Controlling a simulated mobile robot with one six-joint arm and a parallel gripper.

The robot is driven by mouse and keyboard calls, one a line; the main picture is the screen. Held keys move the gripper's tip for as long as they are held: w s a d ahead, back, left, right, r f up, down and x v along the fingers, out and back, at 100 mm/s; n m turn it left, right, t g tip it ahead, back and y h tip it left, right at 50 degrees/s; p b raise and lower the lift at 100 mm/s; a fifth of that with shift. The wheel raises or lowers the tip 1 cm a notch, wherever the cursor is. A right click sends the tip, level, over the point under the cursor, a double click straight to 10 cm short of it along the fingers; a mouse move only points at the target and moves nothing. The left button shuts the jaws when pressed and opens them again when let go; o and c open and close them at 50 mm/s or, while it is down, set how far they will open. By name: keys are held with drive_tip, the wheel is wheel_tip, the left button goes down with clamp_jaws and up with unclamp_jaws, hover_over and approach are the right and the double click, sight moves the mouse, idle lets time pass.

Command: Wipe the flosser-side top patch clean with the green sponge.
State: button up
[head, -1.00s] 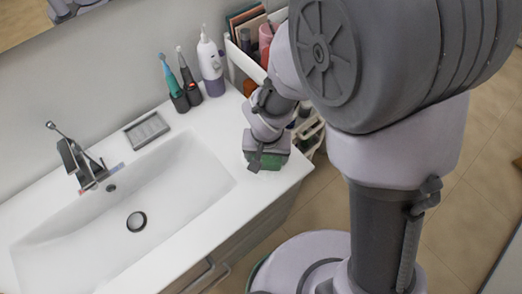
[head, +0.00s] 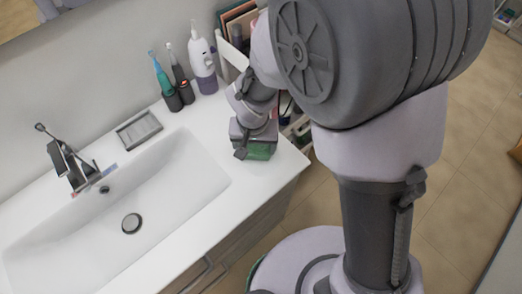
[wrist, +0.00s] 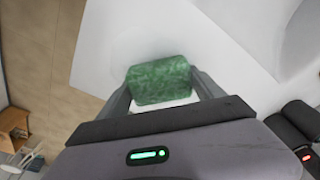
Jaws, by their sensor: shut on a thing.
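My gripper (head: 254,146) is shut on the green sponge (head: 260,152) over the right end of the white counter. In the wrist view the sponge (wrist: 160,78) sits between the two fingers (wrist: 163,88), low over or on the counter; contact cannot be made out. A faint, pale rounded mark (wrist: 140,42) shows on the counter beside the sponge in the wrist view. The sponge and gripper hide part of that area. The white and purple flosser (head: 203,68) stands upright at the back of the counter, left of and behind my gripper.
The sink basin (head: 150,190) lies left of the gripper. Two toothbrushes in dark holders (head: 178,95) and a grey soap dish (head: 139,129) stand along the back. The counter's front right edge is close.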

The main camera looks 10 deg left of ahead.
sight(269, 165)
drive_tip(key=shift+w+a, duration=0.9)
drive_tip(key=shift+a, duration=0.15)
drive_tip(key=shift+s+d+f+b, duration=0.15)
drive_tip(key=shift+s+d+b, duration=0.7)
drive_tip(key=shift+s+d, duration=1)
drive_tip(key=s+d, duration=0.2)
drive_tip(key=d, duration=0.1)
drive_tip(key=shift+b, duration=0.35)
wheel_tip(269, 165, up, 7)
drive_tip(key=p, duration=0.5)
drive_tip(key=shift+r, duration=0.2)
drive_tip(key=shift+a, duration=0.1)
drive_tip(key=shift+f, duration=0.1)
